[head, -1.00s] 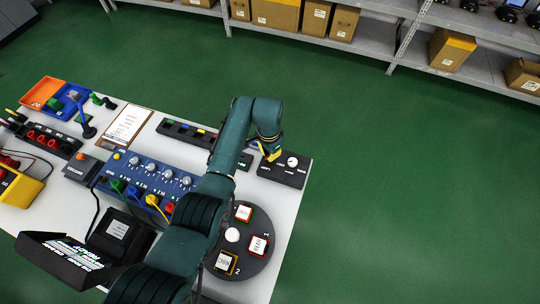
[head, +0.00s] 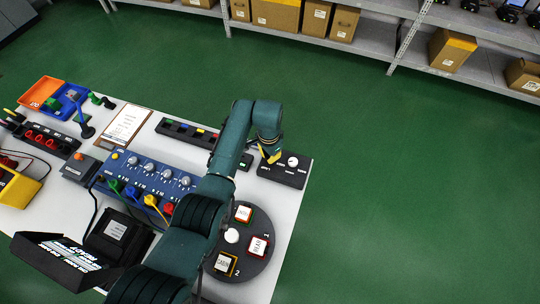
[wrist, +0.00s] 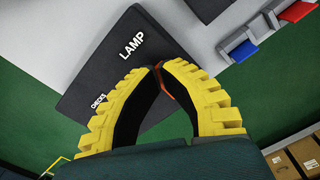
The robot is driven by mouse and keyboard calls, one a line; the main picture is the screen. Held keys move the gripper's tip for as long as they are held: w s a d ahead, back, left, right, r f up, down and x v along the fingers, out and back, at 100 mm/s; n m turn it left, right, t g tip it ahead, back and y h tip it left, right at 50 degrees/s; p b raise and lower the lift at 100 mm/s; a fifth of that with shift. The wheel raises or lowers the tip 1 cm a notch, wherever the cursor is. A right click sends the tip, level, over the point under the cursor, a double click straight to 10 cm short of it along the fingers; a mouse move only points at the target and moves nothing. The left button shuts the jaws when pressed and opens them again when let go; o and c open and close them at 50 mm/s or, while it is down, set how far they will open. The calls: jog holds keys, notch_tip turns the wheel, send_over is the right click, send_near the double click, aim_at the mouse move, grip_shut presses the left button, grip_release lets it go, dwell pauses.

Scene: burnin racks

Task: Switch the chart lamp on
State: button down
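A black switch box (head: 290,177) lettered in white sits at the right edge of the white table, with a round white knob on top. In the wrist view the box (wrist: 115,45) carries the labels "LAMP" and "CHECKS". My gripper (head: 269,158) is at the box's left part, left of the white knob. In the wrist view its yellow fingers (wrist: 157,68) meet at the tips over the box beside "LAMP", hiding what lies under them; contact cannot be told. A blue lamp-like fixture with a bent arm (head: 86,130) stands left of the clipboard (head: 126,124); no glow shows.
A round dark plate with square buttons (head: 262,270) is at the table's right front. A blue knob panel (head: 150,178) and a black strip with coloured pieces (head: 175,129) lie left of my arm. Green floor is clear right of the table.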

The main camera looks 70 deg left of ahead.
jog(key=shift+f, duration=0.2)
jog(key=shift+r, duration=0.1)
notch_tip(320, 180, up, 7)
jog(key=p, duration=0.7)
dwell(0.4)
